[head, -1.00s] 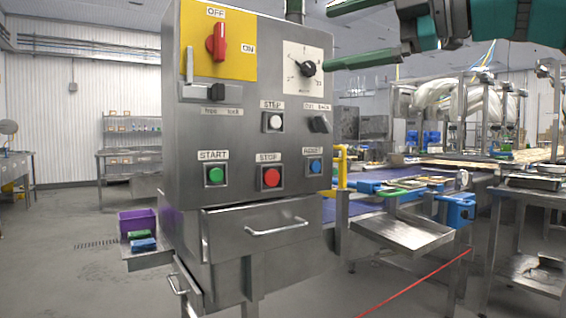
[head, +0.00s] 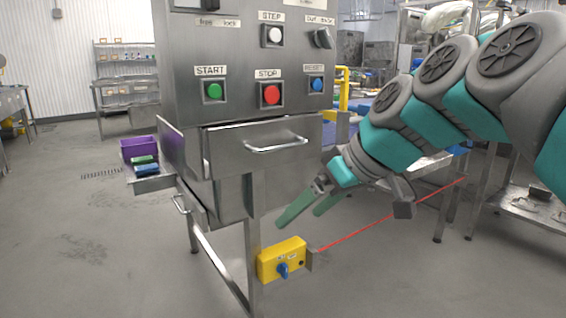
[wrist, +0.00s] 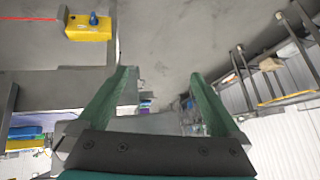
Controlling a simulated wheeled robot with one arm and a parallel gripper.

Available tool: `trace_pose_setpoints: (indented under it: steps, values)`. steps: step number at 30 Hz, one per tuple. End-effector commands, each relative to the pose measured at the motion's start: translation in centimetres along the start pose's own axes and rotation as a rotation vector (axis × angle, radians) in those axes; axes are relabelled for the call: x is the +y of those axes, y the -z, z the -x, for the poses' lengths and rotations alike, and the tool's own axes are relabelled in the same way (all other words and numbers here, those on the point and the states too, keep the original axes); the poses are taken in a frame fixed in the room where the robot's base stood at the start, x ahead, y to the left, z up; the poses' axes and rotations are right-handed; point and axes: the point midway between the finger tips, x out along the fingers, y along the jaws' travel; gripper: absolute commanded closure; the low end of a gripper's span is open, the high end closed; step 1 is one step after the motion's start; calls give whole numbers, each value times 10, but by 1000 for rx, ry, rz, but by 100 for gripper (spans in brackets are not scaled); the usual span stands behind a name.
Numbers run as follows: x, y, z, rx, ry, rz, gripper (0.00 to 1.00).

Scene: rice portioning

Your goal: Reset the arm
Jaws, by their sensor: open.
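My gripper (head: 299,215) hangs low in front of the steel control cabinet in the head view, to the right of the cabinet's leg and below its drawer. Its two green fingers point down and to the left. In the wrist view the fingers of my gripper (wrist: 155,90) are spread apart with nothing between them. My teal and grey arm reaches in from the right edge of the head view. The gripper looks apart from the cabinet, though depth is hard to judge.
The control cabinet (head: 185,75) has a drawer (head: 228,150) with a bar handle. A yellow switch box (head: 270,265) with a blue knob sits low, and a red cord (head: 385,217) runs right from it. A purple bin (head: 138,150) stands left. The left floor is clear.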

Motion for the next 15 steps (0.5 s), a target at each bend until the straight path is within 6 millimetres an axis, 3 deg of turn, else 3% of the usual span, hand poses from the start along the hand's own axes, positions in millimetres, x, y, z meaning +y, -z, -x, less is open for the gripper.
trace_pose_setpoints:
  steps: [3, 7, 12, 15]
  values:
    - [-8, -67, -31, -148, -26, -161, 0]
    - [-14, -144, -56, -305, -84, -329, 0]
    - [-26, -247, -72, -496, -191, -520, 0]
    - [-32, -299, -73, -585, -260, -604, 0]
